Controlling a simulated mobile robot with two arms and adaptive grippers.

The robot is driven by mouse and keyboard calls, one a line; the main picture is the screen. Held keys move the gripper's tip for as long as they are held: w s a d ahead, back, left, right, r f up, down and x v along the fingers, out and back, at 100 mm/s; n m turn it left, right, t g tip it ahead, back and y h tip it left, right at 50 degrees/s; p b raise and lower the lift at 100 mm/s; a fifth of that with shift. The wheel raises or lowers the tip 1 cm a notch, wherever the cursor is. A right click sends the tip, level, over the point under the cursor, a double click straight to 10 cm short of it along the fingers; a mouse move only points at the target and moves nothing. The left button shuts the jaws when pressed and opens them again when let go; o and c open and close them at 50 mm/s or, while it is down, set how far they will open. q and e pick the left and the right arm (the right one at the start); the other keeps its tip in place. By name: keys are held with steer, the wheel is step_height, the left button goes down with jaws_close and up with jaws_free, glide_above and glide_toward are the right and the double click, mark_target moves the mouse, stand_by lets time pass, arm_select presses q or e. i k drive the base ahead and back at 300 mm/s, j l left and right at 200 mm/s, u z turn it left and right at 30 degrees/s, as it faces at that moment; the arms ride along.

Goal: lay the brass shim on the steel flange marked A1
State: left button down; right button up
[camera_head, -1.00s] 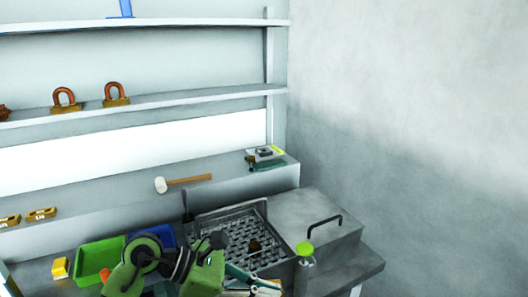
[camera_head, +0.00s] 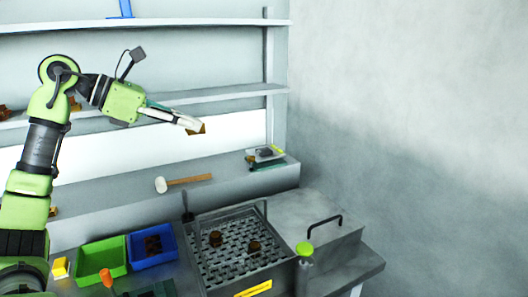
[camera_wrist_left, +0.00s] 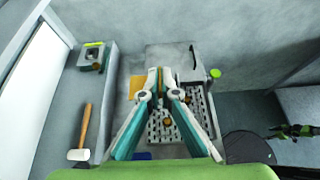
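My left gripper (camera_head: 192,124) is raised in front of the lower back shelf, its fingers pointing right. It is shut on a small flat brass piece, the brass shim (camera_head: 199,130), at the fingertips. The shim also shows in the left wrist view (camera_wrist_left: 136,86), beside the fingertips of the left gripper (camera_wrist_left: 160,80). Two small brown pieces (camera_head: 215,239) (camera_head: 254,246) sit in the mesh tray (camera_head: 206,283). No A1 mark is readable, and I cannot tell which thing is the steel flange.
A green bin (camera_head: 101,259) and a blue bin (camera_head: 151,262) stand left of the tray. A mallet (camera_head: 185,181) lies on the ledge (camera_head: 233,180). A grey box with a handle (camera_head: 315,222) and a green-topped post (camera_head: 305,250) stand at right. Air around the gripper looks clear.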

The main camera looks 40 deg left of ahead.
mark_target(265, 150)
steer(key=i+j, duration=0.25)
steer(key=i, duration=0.2)
steer(key=i+j, duration=0.25)
steer(key=i, duration=0.25)
